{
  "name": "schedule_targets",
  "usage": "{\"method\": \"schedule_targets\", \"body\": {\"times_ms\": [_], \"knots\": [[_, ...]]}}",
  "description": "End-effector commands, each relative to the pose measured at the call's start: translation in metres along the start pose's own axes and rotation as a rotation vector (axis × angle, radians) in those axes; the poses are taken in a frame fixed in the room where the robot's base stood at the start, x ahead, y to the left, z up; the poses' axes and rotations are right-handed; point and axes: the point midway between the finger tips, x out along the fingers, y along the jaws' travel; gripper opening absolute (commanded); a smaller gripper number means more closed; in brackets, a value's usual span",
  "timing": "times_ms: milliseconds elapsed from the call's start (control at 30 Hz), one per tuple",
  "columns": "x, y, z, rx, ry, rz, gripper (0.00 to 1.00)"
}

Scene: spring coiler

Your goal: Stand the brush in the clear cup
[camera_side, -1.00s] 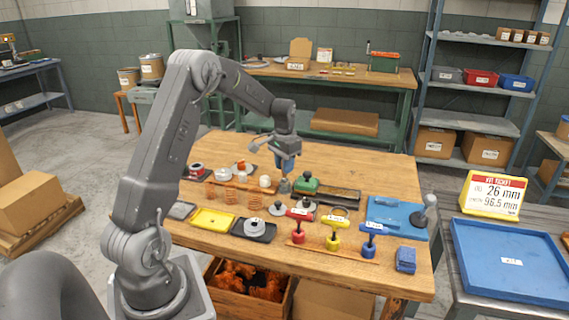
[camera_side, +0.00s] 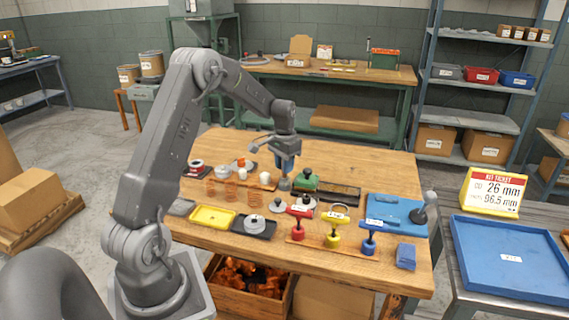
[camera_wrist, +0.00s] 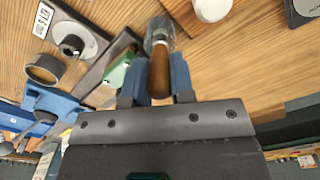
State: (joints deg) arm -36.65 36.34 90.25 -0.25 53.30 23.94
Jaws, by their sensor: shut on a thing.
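My gripper (camera_wrist: 159,82) is shut on the brush (camera_wrist: 160,72), around its brown wooden handle. The handle points away from the wrist camera, and its far end lines up with the clear cup (camera_wrist: 161,34). The cup looks greyish and see-through, with a paler part of the brush showing in it or in front of it. I cannot tell how deep the brush sits. In the side view my gripper (camera_side: 285,172) points down just above the clear cup (camera_side: 284,184), which stands on the wooden table. The brush is mostly hidden there by the blue fingers.
A green block (camera_side: 306,182) stands close right of the cup. Copper springs (camera_side: 230,189) and a white cylinder (camera_side: 265,178) are at left. The table's back right is clear.

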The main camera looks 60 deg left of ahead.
Motion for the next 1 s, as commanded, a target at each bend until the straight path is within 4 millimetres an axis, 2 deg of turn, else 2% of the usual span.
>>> {"method": "schedule_targets", "body": {"times_ms": [967, 1000], "knots": [[0.0077, 0.0, 0.0001, 0.0, 0.0, 0.0, 0.0], [0.0077, 0.0, 0.0001, 0.0, 0.0, 0.0, 0.24]]}}
